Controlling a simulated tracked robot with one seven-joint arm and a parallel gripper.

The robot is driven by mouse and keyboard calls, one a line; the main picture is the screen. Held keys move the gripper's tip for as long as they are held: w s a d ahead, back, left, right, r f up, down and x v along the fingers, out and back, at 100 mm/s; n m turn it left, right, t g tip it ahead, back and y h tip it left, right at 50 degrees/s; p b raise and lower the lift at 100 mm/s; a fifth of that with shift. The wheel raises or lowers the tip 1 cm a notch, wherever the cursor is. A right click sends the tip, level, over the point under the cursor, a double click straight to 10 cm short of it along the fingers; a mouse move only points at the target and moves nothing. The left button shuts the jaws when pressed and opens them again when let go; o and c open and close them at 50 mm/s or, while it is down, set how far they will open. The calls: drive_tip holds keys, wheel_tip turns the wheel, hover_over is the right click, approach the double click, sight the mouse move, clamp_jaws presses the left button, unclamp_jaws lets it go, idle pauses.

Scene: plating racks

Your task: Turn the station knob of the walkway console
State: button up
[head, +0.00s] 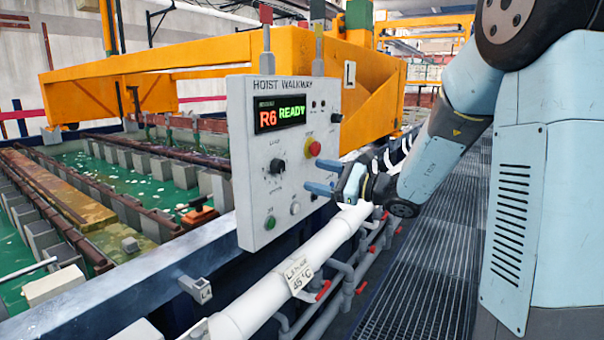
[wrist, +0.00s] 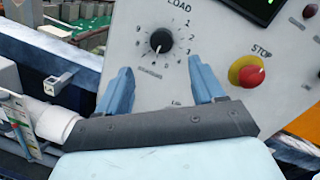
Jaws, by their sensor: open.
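The walkway console (head: 248,210) is a pale grey panel headed "HOIST WALKWAY", with a display reading "R6 READY". Its black round dial knob (head: 277,166) has LOAD at the top and numbers around it. The wrist view shows this knob (wrist: 160,40) with its white pointer mark toward the lower left; the small label below is unreadable. My gripper (head: 318,176) is open and empty, right of the knob and slightly lower, its blue fingers pointing at the panel. In the wrist view, my fingertips (wrist: 160,64) straddle the space just below the knob, apart from it.
A red stop button on a yellow base (head: 314,149) is up and right of the knob. Green (head: 270,222) and white (head: 295,209) buttons sit below. A white pipe (head: 330,240) runs beneath the console. Green tanks (head: 150,190) lie left; grating walkway (head: 430,250) lies right.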

drive_tip(key=shift+v, duration=2.1)
drive_tip(key=shift+s, duration=0.1)
drive_tip(key=s+a+f+n+g+h, duration=0.1)
drive_tip(key=s+a+n+g+h, duration=0.15)
drive_tip(key=s+n+g, duration=0.4)
drive_tip(key=s+a+f+n+g+h, duration=0.1)
drive_tip(key=s+a+n+h, duration=0.15)
drive_tip(key=s, duration=0.65)
drive_tip(key=s+d+n+t+h, duration=0.3)
drive_tip(key=s+d+n+h, duration=0.5)
drive_tip(key=s+d+h, duration=0.3)
drive_tip(key=d, duration=0.3)
drive_tip(key=shift+d, duration=0.2)
drive_tip(key=shift+s+r+t, duration=0.1)
drive_tip(key=shift+s+t, duration=0.05)
drive_tip(key=shift+t, duration=0.1)
clamp_jaws()
